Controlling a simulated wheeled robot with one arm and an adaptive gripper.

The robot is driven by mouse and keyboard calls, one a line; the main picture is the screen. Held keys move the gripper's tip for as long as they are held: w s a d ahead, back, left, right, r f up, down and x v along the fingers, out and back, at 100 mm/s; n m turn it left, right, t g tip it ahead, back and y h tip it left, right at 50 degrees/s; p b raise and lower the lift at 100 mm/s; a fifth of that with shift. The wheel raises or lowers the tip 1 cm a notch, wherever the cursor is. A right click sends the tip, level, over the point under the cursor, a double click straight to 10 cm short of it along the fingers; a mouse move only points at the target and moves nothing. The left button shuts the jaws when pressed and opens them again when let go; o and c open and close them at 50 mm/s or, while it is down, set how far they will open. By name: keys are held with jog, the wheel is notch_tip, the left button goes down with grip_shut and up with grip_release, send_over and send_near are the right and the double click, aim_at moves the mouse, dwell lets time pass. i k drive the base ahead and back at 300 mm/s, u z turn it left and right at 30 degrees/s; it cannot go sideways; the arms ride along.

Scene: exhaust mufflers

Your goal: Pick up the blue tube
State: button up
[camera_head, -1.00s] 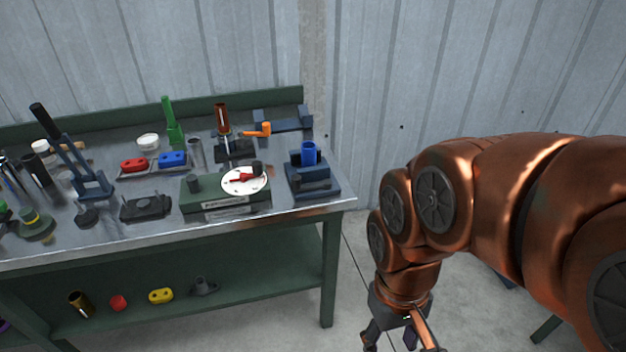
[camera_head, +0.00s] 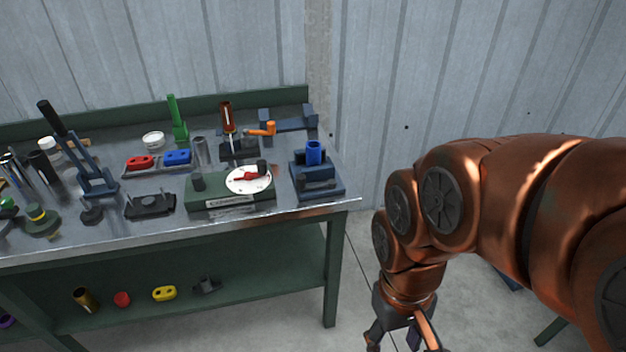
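The blue tube (camera_head: 314,152) stands upright in a dark blue block fixture (camera_head: 318,188) at the right end of the workbench top. My gripper (camera_head: 402,343) points down in front of and to the right of the bench, over the floor and below the bench top's level. It is well apart from the tube. Its fingers are spread with nothing visible between them, and their tips are cut off by the bottom edge of the picture.
The metal workbench (camera_head: 300,217) has a lower shelf (camera_head: 240,285) with small parts. Left of the fixture sits a green box with a white dial (camera_head: 249,180). An orange-handled tool (camera_head: 262,129) and a dark blue bracket (camera_head: 290,120) lie behind.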

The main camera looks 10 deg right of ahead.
aim_at(313, 147)
jog(key=k, duration=0.5)
jog(key=u, duration=0.9)
jog(key=i, duration=1.3)
jog(key=z, duration=0.7)
